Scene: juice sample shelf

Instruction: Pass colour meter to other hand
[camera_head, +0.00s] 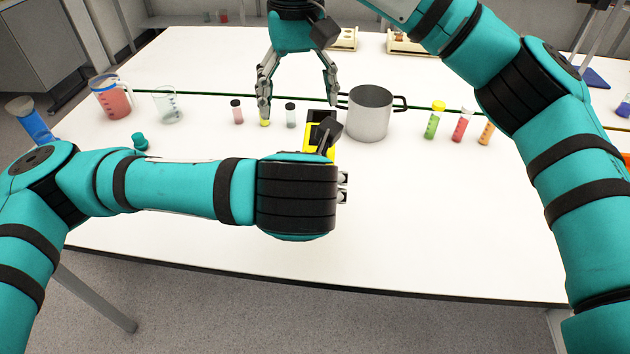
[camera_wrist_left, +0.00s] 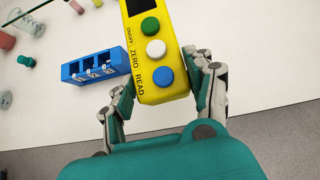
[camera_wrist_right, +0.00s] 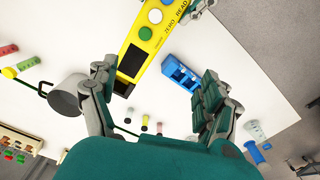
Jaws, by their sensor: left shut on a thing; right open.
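The colour meter is a yellow box with a dark screen and green, white and blue buttons. In the head view the colour meter (camera_head: 308,143) is partly hidden behind my left wrist. My left gripper (camera_wrist_left: 162,90) is shut on the button end of the meter (camera_wrist_left: 158,50), shown in the left wrist view. My right gripper (camera_head: 299,104) is open and empty, pointing down beyond the meter. In the right wrist view the dark-slotted end of the meter (camera_wrist_right: 134,58) lies ahead of my right gripper (camera_wrist_right: 157,82), nearer its left finger. Contact there cannot be told.
A grey pot (camera_head: 368,122) stands just right of the meter. Small bottles (camera_head: 435,120) stand right of it, and a jug (camera_head: 110,98) and beaker (camera_head: 168,105) stand left. A blue slotted block (camera_wrist_left: 95,66) lies near the meter. The front right table is clear.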

